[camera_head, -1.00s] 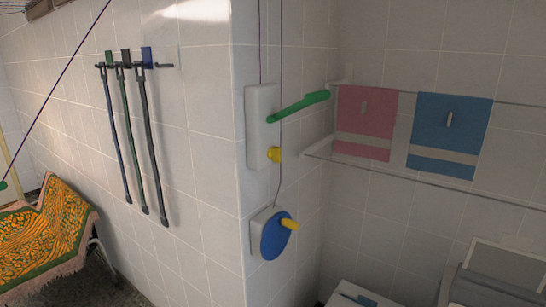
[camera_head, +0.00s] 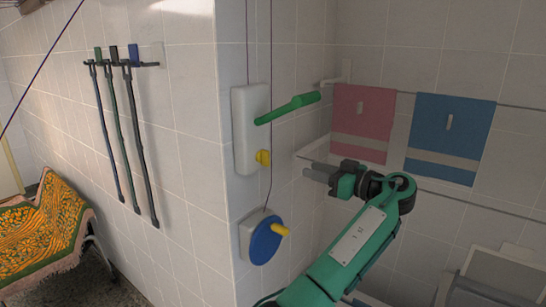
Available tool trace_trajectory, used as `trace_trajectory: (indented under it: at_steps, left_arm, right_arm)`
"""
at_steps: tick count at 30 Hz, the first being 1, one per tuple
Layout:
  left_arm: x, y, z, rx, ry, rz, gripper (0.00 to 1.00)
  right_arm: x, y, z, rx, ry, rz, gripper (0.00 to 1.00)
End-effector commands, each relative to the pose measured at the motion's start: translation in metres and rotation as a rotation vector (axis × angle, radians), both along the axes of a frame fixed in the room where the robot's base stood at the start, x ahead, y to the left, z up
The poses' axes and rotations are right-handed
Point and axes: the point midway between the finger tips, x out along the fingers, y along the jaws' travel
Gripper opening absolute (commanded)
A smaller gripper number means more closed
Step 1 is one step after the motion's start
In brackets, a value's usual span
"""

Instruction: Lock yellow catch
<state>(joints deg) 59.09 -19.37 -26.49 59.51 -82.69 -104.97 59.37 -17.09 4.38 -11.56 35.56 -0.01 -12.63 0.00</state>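The yellow catch (camera_head: 263,157) is a small yellow knob at the lower right of a white wall plate (camera_head: 245,140). A green lever (camera_head: 290,108) sticks out to the right from the same plate, tilted slightly up. My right gripper is not in view.
Below the plate is a blue disc (camera_head: 262,243) with a yellow handle (camera_head: 280,230). A cord runs down the wall corner. Pink (camera_head: 362,122) and blue (camera_head: 448,137) towels hang behind my arm.

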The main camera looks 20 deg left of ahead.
Motion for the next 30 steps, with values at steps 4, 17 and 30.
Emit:
trace_trajectory:
  at_steps: [4,17,30]
  left_arm:
    - [0.001,0.007,0.010,0.003,-0.021,0.012,0.31]
    - [0.030,0.088,0.012,0.004,-0.015,0.011,0.31]
    - [0.045,0.128,0.006,0.002,-0.016,0.007,0.31]
  right_arm:
    - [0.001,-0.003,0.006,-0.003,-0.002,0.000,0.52]
    - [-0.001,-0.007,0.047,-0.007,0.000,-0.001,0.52]
    - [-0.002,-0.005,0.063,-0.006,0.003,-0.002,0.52]
